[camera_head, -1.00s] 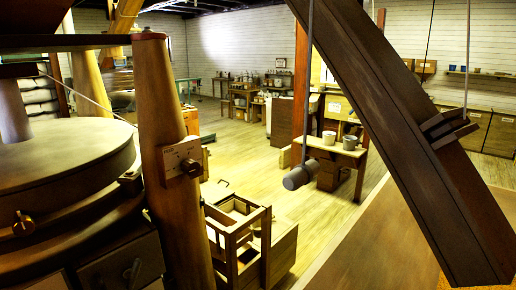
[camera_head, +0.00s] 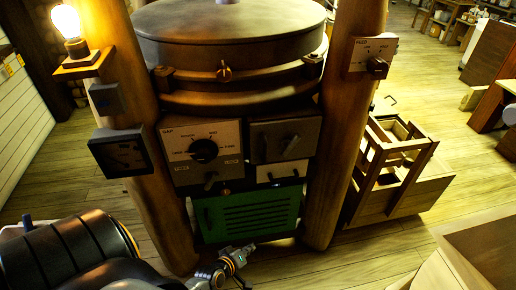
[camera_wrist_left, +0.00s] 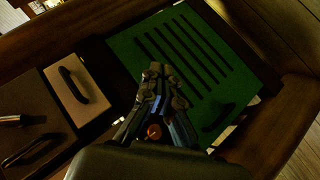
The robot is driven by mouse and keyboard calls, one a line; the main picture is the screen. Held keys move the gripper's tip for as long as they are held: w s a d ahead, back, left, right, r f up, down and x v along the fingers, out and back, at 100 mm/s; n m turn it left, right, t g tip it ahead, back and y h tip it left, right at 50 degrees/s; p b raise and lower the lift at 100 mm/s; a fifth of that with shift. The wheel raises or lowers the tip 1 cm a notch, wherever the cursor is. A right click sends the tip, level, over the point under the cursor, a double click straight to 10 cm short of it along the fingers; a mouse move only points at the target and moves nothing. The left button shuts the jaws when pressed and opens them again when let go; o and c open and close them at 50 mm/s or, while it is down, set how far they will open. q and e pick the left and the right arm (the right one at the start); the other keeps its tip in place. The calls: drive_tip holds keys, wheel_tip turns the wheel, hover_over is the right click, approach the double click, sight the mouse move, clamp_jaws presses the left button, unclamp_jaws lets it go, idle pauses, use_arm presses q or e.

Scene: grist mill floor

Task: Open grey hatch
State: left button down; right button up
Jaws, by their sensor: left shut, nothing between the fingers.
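The grey hatch (camera_head: 306,133) is a dark grey-brown panel with a slanted handle, at the mill front right of the dial panel. It looks closed. In the left wrist view a dark panel (camera_wrist_left: 38,108) at the left edge, partly cut off, appears to be this hatch. My left gripper (camera_head: 243,254) is shut and empty, low in front of the green louvred panel (camera_head: 255,211) and well below the grey hatch. In the left wrist view its fingers (camera_wrist_left: 155,75) appear in front of the green panel (camera_wrist_left: 150,50). My right gripper is out of view.
A small pale panel (camera_head: 268,176) with a handle sits between the grey hatch and the green panel. Wooden posts (camera_head: 345,130) flank the mill front. A wooden frame box (camera_head: 405,195) stands to the right. A lit bulb (camera_head: 66,22) is at upper left.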

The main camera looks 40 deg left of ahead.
use_arm(q)
drive_tip(key=w+a+r+n+t+y, duration=0.1)
drive_tip(key=w+a+r+n+t, duration=0.15)
drive_tip(key=r, duration=0.55)
drive_tip(key=w+a+r+n+t+y, duration=0.1)
drive_tip(key=w+a+r+n+t, duration=0.2)
drive_tip(key=r, duration=0.5)
drive_tip(key=n+t+y, duration=0.1)
drive_tip(key=n, duration=0.3)
approach(256, 149)
wheel_tip(256, 149, up, 4)
drive_tip(key=s+d, duration=0.2)
drive_tip(key=shift+m, duration=0.25)
drive_tip(key=x, duration=0.6)
drive_tip(key=p+x, duration=0.1)
drive_tip(key=x, duration=0.2)
drive_tip(key=shift+d+f, duration=0.1)
drive_tip(key=shift+f, duration=0.2)
drive_tip(key=shift+d, duration=0.1)
